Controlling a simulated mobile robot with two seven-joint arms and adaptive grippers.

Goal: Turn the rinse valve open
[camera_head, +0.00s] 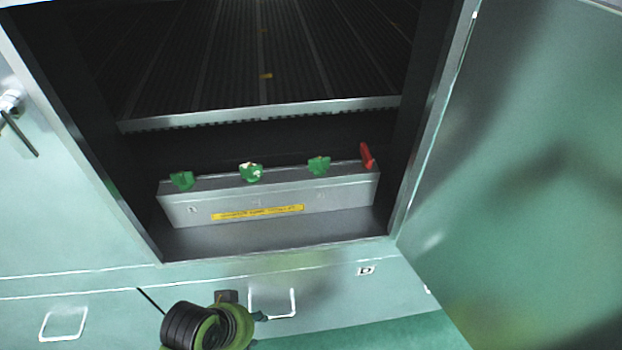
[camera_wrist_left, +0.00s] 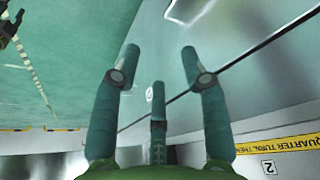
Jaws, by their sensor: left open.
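A grey valve box (camera_head: 270,205) sits low inside the dark opening. Three green knobs stand along its top: left (camera_head: 182,180), middle (camera_head: 251,172) and right (camera_head: 319,165). A red lever (camera_head: 367,156) stands up at its right end. I cannot tell from the small lettering which one is the rinse valve. My left gripper (camera_head: 243,310) is below the opening, in front of the drawer face, apart from the valves. In the left wrist view it (camera_wrist_left: 160,68) has its fingers spread, with nothing between them. My right gripper does not clearly show.
A yellow label (camera_head: 258,213) runs along the box front; it reads "QUARTER TURN, THEN" in the wrist view (camera_wrist_left: 280,145), above a "2" plate (camera_wrist_left: 269,167). A ribbed bed (camera_head: 265,60) lies behind the box. An open door (camera_head: 520,170) bounds the right. Drawer handles (camera_head: 63,323) stick out below.

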